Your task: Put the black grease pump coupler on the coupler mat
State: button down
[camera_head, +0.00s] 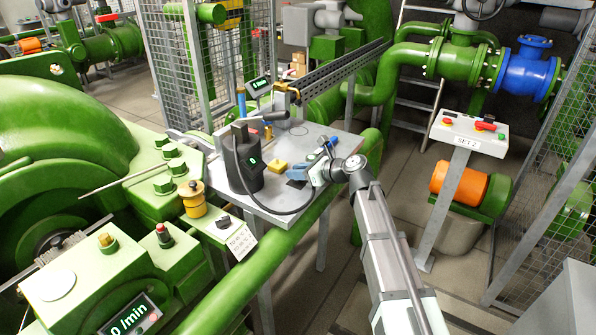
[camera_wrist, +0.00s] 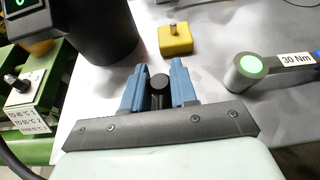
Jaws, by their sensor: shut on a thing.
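My gripper (camera_head: 296,172) is over the grey table with its two blue fingers shut on the black coupler. In the wrist view the coupler's round dark end (camera_wrist: 158,82) shows between the fingertips (camera_wrist: 158,86). In the head view the fingers hide most of the coupler. A small dark flat patch (camera_head: 297,184), which looks like the coupler mat, lies on the table just in front of the fingers. I cannot tell the gap between coupler and table. The black grease pump (camera_head: 246,165) stands to the left, and its black hose (camera_head: 287,212) loops toward my gripper.
A yellow block (camera_head: 277,167) with a dark pin lies beyond the fingers; it also shows in the wrist view (camera_wrist: 175,40). A torque tool marked 30 Nm (camera_wrist: 250,68) lies to the right. Green pipes and machinery surround the table (camera_head: 312,140).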

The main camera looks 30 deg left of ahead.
jog(key=shift+f, duration=0.35)
jog(key=c, duration=0.8)
grip_release()
jog(key=shift+d, duration=0.15)
